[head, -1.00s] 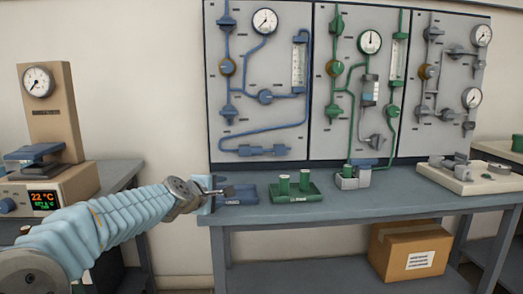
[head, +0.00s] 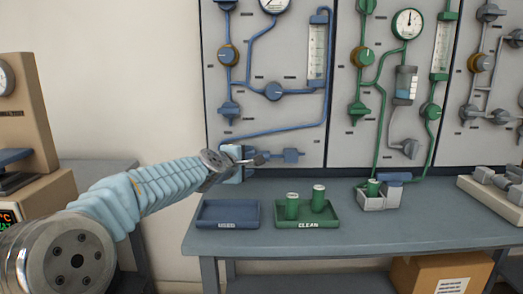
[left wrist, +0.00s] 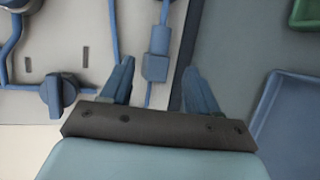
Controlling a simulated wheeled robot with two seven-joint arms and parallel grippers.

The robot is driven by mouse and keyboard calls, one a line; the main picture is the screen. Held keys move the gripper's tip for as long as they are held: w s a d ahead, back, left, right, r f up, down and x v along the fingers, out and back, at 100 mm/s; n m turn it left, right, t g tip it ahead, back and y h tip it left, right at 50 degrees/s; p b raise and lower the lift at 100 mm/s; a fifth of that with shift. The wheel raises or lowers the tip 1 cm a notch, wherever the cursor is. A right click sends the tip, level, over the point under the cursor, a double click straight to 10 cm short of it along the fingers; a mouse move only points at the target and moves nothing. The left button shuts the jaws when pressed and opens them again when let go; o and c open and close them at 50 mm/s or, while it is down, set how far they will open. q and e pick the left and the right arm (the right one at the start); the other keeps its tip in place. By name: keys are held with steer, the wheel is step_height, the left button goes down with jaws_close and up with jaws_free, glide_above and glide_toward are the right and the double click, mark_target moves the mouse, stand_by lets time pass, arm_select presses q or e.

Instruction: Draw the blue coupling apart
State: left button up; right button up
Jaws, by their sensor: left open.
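The blue coupling (head: 290,155) sits at the lower end of the blue pipe, low on the left panel. My left gripper (head: 261,159) is in front of its left part and hides some of it. In the left wrist view a blue block of the coupling (left wrist: 156,67) shows just beyond and between the fingers of my open left gripper (left wrist: 157,75). Gaps show on both sides, and the gripper holds nothing. My right gripper is in neither view.
Below on the bench (head: 340,237) are an empty blue tray (head: 228,225) and a green tray (head: 307,224) with two green cylinders. A grey holder (head: 370,201) with a green cylinder stands to the right. A blue valve knob (left wrist: 57,92) is left of the fingers.

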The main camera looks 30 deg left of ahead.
mark_target(270, 156)
arm_select(q)
steer(key=p+x, duration=0.5)
steer(key=x, duration=0.4)
steer(key=shift+w, duration=0.4)
steer(key=shift+c, duration=0.3)
jaws_close()
steer(key=shift+f, duration=0.1)
